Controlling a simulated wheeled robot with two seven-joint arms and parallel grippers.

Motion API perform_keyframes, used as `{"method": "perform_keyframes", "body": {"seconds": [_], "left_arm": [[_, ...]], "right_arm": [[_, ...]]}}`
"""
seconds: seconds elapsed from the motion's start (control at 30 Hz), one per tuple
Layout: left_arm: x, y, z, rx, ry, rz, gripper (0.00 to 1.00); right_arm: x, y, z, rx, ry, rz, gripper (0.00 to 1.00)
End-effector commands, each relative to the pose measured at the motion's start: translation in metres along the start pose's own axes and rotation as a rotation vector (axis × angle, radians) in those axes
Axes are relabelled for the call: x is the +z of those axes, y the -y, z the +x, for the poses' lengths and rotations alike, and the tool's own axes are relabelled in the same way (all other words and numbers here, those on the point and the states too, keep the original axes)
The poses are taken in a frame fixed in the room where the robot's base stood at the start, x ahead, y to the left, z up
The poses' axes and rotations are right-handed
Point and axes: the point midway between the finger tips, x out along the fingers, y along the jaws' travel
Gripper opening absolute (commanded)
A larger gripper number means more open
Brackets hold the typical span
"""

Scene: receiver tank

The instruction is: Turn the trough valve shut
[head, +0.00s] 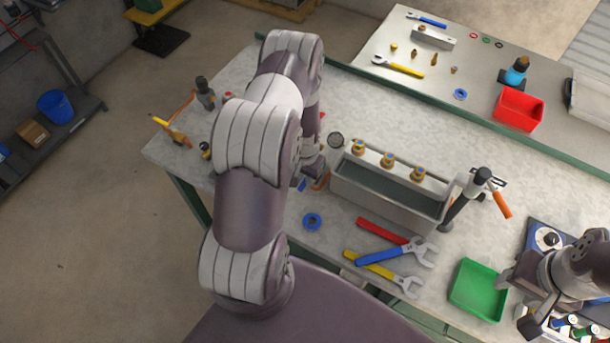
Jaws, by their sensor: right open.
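The grey metal trough (388,198) stands on the workbench, with brass fittings (387,160) in a row along its back edge. My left arm reaches over the bench to the trough's left end. My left gripper (313,172) is mostly hidden behind my own arm, so its jaws do not show clearly. A small orange-brown part (321,182) shows beside it, close to the trough; I cannot tell whether this is the valve handle or whether the gripper touches it. My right gripper (517,304) is open at the lower right, beside the green tray.
Blue, yellow and red-handled tools (385,255) lie in front of the trough. A blue ring (312,222) lies left of them. The green tray (478,290) is at the front right. A black stand with an orange handle (502,205) is at the trough's right end.

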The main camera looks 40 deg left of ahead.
Motion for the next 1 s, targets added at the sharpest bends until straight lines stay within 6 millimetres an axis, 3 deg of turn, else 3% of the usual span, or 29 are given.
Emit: {"method": "perform_keyframes", "body": {"seconds": [0.07,0.53,1.0], "left_arm": [[0.000,0.000,0.000,0.000,0.000,0.000,0.00],[0.000,0.005,0.001,0.000,0.000,0.073,0.00],[-0.008,0.029,0.002,-0.001,-0.001,0.469,0.00]], "right_arm": [[0.000,0.000,0.000,0.000,0.000,0.000,0.49],[0.001,0.000,0.006,0.000,0.000,0.000,0.49],[0.004,0.000,0.030,0.000,0.000,0.000,0.49]]}}
